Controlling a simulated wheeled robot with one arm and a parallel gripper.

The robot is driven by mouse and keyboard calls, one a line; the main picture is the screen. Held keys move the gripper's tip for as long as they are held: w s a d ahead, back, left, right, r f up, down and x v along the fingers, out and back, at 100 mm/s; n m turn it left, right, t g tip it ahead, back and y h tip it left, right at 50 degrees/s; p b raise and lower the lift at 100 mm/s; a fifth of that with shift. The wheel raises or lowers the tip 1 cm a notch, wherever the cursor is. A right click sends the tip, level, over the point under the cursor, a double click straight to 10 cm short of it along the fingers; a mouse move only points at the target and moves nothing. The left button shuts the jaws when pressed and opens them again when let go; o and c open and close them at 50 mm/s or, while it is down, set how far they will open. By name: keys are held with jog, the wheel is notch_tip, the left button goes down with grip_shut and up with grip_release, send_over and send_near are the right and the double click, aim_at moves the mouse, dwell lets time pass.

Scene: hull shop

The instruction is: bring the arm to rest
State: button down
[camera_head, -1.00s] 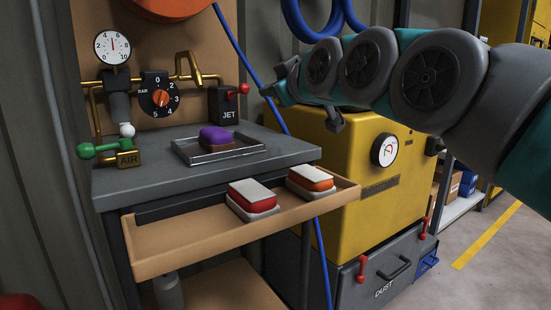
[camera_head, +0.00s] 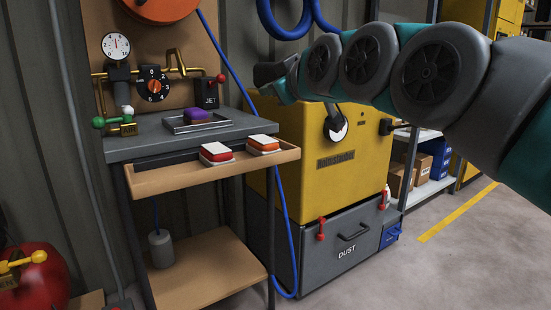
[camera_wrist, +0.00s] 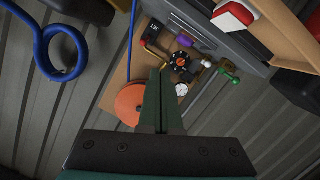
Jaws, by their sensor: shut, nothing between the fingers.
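My arm reaches in from the right edge of the head view, with its joints in a row above the yellow dust machine (camera_head: 352,162). My gripper (camera_wrist: 159,76) shows in the wrist view as two dark green fingers lying together, shut and empty. The fingers point toward the board with the gauge and dials and touch nothing that I can see. In the head view the far end of my arm is in front of the wall, up and right of the workbench, and the fingertips cannot be made out clearly.
The grey bench (camera_head: 132,145) holds a purple block (camera_head: 196,115) in a metal tray. A red tank (camera_head: 38,280) stands at lower left, shelves (camera_head: 432,186) at right. The floor at lower right is clear.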

jog(key=s+d+f+m+g+h+p, duration=0.2)
jog(key=s+d+f+g+p, duration=0.3)
jog(key=f, duration=0.6)
jog(key=s+d+f+m+g+h, duration=0.2)
jog(key=s+f+h, duration=0.1)
jog(key=s+f, duration=0.55)
jog(key=s+d+f+m+g+p, duration=0.1)
jog(key=s+d+f+m+g, duration=0.1)
jog(key=s+f, duration=0.3)
jog(key=s+d+f+m+g+h+p, duration=0.1)
jog(key=s+d+f+g, duration=0.3)
jog(key=s, duration=0.6)
jog(key=s+d+f+m+g+h+p, duration=0.1)
jog(key=s+d+f+m+g+p, duration=0.1)
jog(key=s, duration=0.6)
notch_tip(320, 180, down, 4)
jog(key=shift+s+d+r+m+g, duration=0.15)
jog(key=shift+d+m+g, duration=0.3)
jog(key=shift+m, duration=0.55)
jog(key=shift+a, duration=0.1)
